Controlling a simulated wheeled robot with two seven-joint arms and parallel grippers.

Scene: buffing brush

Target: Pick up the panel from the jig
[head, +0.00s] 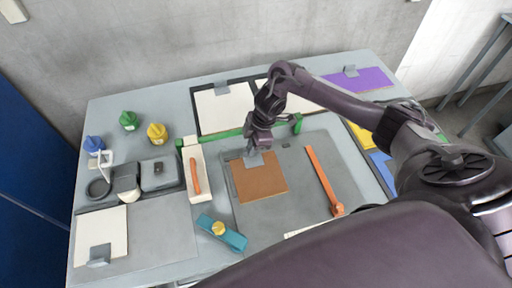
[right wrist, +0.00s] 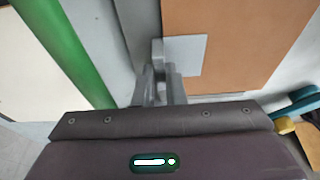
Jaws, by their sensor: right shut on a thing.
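The brown panel (head: 262,182) has a grey tab (head: 253,160) at its far edge and appears over the grey jig board (head: 300,205). My right gripper (head: 255,148) points down at the tab and is shut on it. In the right wrist view, the fingers (right wrist: 160,75) meet at the edge of the tab (right wrist: 188,55), with the brown panel (right wrist: 235,30) beyond. I cannot tell whether the panel rests on the board or is slightly above it. My left gripper is not in view.
A green bar (head: 224,133) runs behind the panel. An orange bar (head: 322,178) lies to its right, a teal piece with a yellow knob (head: 222,232) in front. A white block with an orange handle (head: 197,178) and several colored bottles (head: 157,133) stand left.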

